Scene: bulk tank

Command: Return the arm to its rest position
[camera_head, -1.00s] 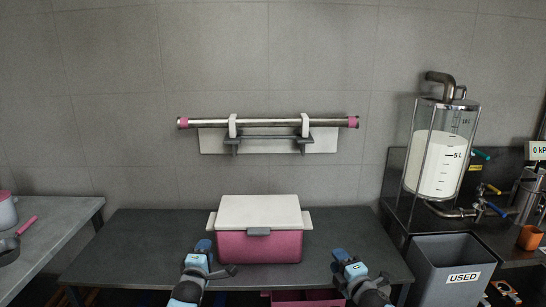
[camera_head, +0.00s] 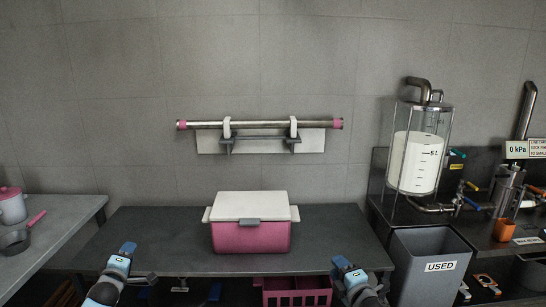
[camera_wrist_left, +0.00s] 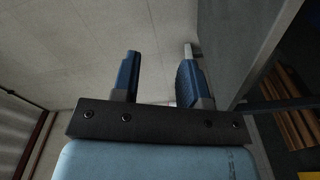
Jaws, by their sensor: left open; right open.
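My left gripper (camera_head: 128,249) is at the lower left of the head view, in front of the dark table's front edge. In the left wrist view its two blue fingers (camera_wrist_left: 160,78) stand apart with nothing between them. My right gripper (camera_head: 342,263) is at the lower middle right, by the table's front edge, and holds nothing that I can see. Both forearms run out of the bottom of the head view.
A pink cooler (camera_head: 250,237) with a white lid stands on the dark table (camera_head: 170,230). A pink crate (camera_head: 297,290) is below the table. A grey USED bin (camera_head: 430,265) stands to the right, near a clear tank (camera_head: 415,155). A steel tube (camera_head: 260,125) rests on wall brackets.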

